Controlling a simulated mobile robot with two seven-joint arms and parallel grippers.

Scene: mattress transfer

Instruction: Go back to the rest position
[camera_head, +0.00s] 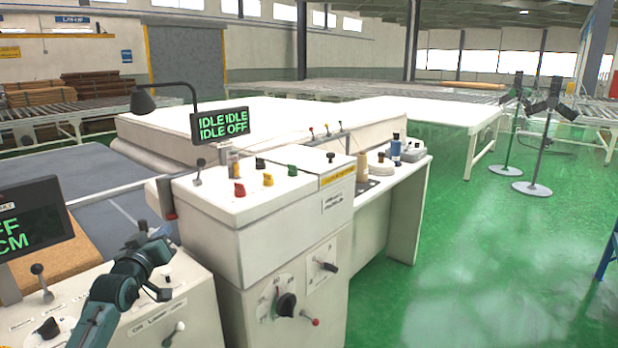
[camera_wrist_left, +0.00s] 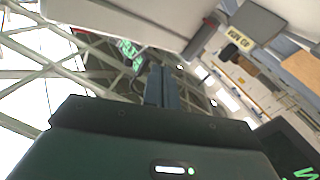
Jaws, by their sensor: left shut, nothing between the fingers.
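My left arm comes in from the lower left in the head view. My left gripper (camera_head: 144,228) is raised in front of the white machine console, above the lower control panel. In the left wrist view the two fingers of the left gripper (camera_wrist_left: 161,82) are together, with nothing between them. They point upward, with roof beams behind. My right gripper is in neither view.
A white console (camera_head: 245,235) with knobs, levers and an IDLE/OFF display (camera_head: 220,124) stands close ahead. A lower panel (camera_head: 150,318) and a dark screen (camera_head: 32,228) are at left. A white mattress (camera_head: 270,125) lies behind. Green floor (camera_head: 470,270) is open at right.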

